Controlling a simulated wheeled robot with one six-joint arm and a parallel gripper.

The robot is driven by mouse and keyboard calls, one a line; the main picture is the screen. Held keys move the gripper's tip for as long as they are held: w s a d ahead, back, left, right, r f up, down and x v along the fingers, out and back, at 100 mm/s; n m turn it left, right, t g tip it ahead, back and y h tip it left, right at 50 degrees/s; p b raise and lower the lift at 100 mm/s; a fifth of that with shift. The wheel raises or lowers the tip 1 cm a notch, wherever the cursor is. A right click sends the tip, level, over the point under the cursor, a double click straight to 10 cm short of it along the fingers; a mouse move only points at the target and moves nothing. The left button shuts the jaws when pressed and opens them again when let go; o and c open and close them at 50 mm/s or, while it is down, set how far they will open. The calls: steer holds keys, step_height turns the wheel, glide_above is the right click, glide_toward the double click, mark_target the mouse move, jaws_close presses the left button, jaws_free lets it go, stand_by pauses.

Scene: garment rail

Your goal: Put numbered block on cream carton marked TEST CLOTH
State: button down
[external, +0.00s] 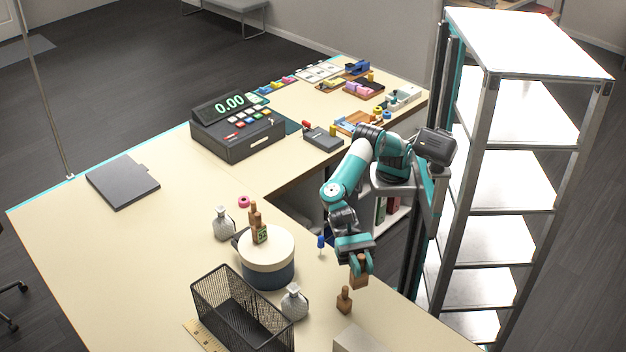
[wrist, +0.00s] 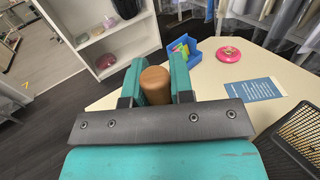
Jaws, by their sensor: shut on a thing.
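My gripper (external: 360,258) is shut on a brown wooden block (external: 360,279), held above the table's right edge. In the wrist view, the block's rounded brown top (wrist: 155,84) shows between my two teal fingers (wrist: 156,88). No number shows on it in either view. A similar brown block (external: 344,301) stands upright on the table just below my gripper. Another brown block with a green number label (external: 260,233) is on the round cream-lidded box (external: 277,248). A pale carton (external: 358,341) is cut off at the bottom edge of the external view; no marking on it is readable.
A black wire basket (external: 238,306) and glass bottles (external: 294,302) (external: 223,224) stand left of my gripper. A small blue item (external: 321,242) is close by. A tall metal shelf (external: 520,150) stands at the right. The cream table's left part is mostly clear.

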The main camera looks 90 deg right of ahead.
step_height(320, 180, down, 20)
steer(key=p, duration=0.2)
steer(key=shift+r+p, duration=0.25)
steer(key=shift+p, duration=0.15)
steer(key=shift+f, duration=0.1)
steer(key=c, duration=1)
jaws_free()
steer(key=shift+c, duration=0.2)
steer(key=shift+o, duration=0.2)
